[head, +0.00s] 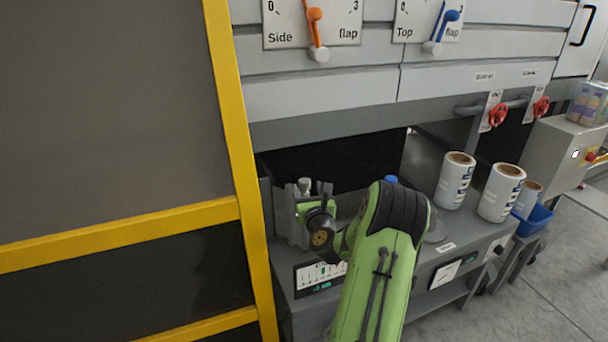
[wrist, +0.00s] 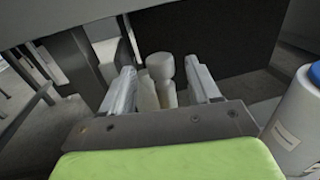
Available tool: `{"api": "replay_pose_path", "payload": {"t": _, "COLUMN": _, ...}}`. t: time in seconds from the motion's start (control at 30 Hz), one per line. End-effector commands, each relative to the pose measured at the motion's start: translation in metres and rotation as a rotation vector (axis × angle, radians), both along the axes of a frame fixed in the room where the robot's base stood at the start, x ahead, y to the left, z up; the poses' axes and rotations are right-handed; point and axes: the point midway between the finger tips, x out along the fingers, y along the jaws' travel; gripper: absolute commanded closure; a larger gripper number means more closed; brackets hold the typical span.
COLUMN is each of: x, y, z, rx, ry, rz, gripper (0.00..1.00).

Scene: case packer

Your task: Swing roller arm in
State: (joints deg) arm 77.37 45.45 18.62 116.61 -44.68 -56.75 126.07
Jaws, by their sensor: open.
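My gripper (wrist: 162,75) is open in the wrist view, with one finger on each side of a pale upright post with a rounded knob (wrist: 160,66). I cannot tell whether either finger touches it. In the head view, this pale knob (head: 305,186) stands on a grey bracket at the left of the machine's shelf. My gripper (head: 318,190) is beside it there, with its fingertips partly hidden. The knob looks like the handle of the roller arm, but the rest of that arm is not clear, since my green arm covers part of the shelf.
A blue-capped white cylinder (wrist: 300,120) stands close on the right in the wrist view. White label rolls (head: 456,182) stand on the shelf, with a blue bin (head: 534,220) beyond. A yellow frame post (head: 240,150) is close on the left. Panels with levers hang above.

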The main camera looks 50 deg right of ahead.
Motion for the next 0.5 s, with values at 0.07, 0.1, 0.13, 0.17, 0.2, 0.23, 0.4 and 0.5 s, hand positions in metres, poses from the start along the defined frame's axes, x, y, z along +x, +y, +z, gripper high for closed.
{"api": "replay_pose_path", "payload": {"t": 0.07, "x": 0.015, "y": -0.011, "z": 0.003, "rx": -0.002, "ry": -0.002, "rz": 0.003, "gripper": 0.39}}
{"api": "replay_pose_path", "payload": {"t": 0.1, "x": 0.021, "y": -0.016, "z": 0.002, "rx": -0.001, "ry": -0.002, "rz": 0.002, "gripper": 0.39}}
{"api": "replay_pose_path", "payload": {"t": 0.13, "x": 0.024, "y": -0.019, "z": 0.001, "rx": -0.002, "ry": -0.002, "rz": 0.003, "gripper": 0.39}}
{"api": "replay_pose_path", "payload": {"t": 0.17, "x": 0.027, "y": -0.022, "z": 0.001, "rx": -0.002, "ry": -0.002, "rz": 0.003, "gripper": 0.39}}
{"api": "replay_pose_path", "payload": {"t": 0.2, "x": 0.030, "y": -0.025, "z": 0.000, "rx": 0.000, "ry": -0.001, "rz": 0.003, "gripper": 0.39}}
{"api": "replay_pose_path", "payload": {"t": 0.23, "x": 0.032, "y": -0.027, "z": 0.000, "rx": 0.000, "ry": 0.000, "rz": 0.002, "gripper": 0.39}}
{"api": "replay_pose_path", "payload": {"t": 0.4, "x": 0.036, "y": -0.031, "z": -0.001, "rx": 0.001, "ry": 0.000, "rz": 0.000, "gripper": 0.39}}
{"api": "replay_pose_path", "payload": {"t": 0.5, "x": 0.036, "y": -0.030, "z": -0.001, "rx": 0.001, "ry": 0.000, "rz": 0.000, "gripper": 0.39}}
